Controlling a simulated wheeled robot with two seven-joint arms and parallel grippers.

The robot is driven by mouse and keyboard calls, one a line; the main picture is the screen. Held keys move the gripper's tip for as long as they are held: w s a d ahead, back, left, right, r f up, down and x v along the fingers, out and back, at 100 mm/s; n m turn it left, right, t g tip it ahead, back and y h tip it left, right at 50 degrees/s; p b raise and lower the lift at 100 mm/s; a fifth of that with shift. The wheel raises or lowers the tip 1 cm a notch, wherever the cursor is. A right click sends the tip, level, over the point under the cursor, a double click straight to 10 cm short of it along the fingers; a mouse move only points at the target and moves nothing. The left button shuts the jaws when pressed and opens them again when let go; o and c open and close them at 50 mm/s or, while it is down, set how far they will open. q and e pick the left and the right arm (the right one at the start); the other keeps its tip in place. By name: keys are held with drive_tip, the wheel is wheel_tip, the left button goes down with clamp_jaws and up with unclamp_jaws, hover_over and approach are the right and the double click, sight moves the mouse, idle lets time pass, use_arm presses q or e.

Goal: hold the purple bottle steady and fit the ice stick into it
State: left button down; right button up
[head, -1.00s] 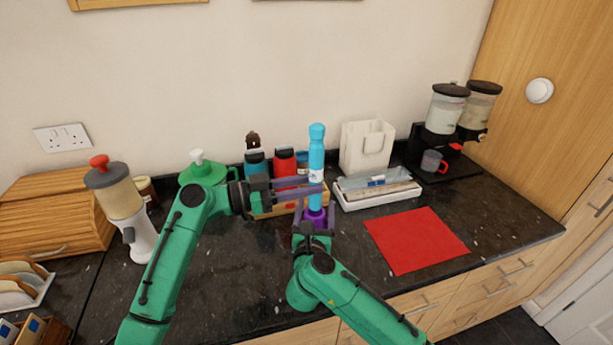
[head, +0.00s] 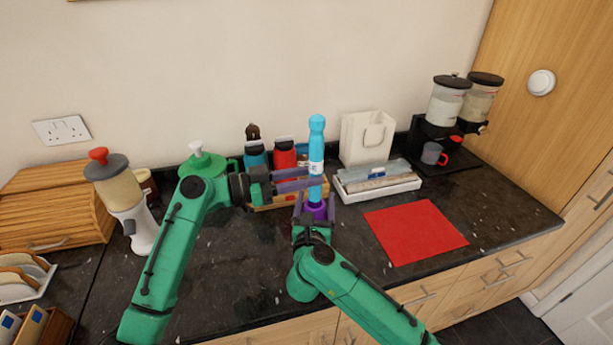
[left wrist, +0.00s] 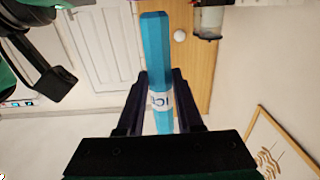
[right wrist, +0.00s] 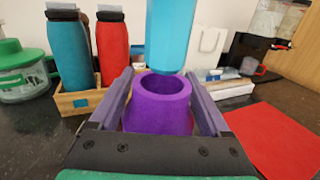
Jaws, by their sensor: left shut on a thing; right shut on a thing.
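The ice stick (head: 316,140) is a long light-blue stick with a white label band, held upright. My left gripper (head: 318,181) is shut on it around the label; the stick also shows between the fingers in the left wrist view (left wrist: 154,50). The purple bottle (head: 317,210) stands upright below it. My right gripper (right wrist: 160,100) is shut on the purple bottle (right wrist: 160,108), one finger on each side. In the right wrist view the stick's lower end (right wrist: 168,40) is over the back of the bottle's open mouth, and the mouth looks empty. I cannot tell the exact gap.
Behind stand a blue bottle (right wrist: 68,50) and a red bottle (right wrist: 112,48) in a wooden crate (right wrist: 72,103). A white tray (head: 380,190), a white bag (head: 366,140) and a red mat (head: 415,232) lie to the right. A green-lidded jar (head: 203,162) is behind my left arm.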

sight(307, 205)
use_arm(q)
drive_tip(key=shift+f, duration=3.85)
drive_tip(key=shift+c, duration=2.4)
unclamp_jaws()
drive_tip(key=shift+f, duration=0.1)
drive_tip(key=v, duration=1.2)
use_arm(e)
drive_tip(key=o, duration=1.4)
drive_tip(key=shift+c, duration=0.2)
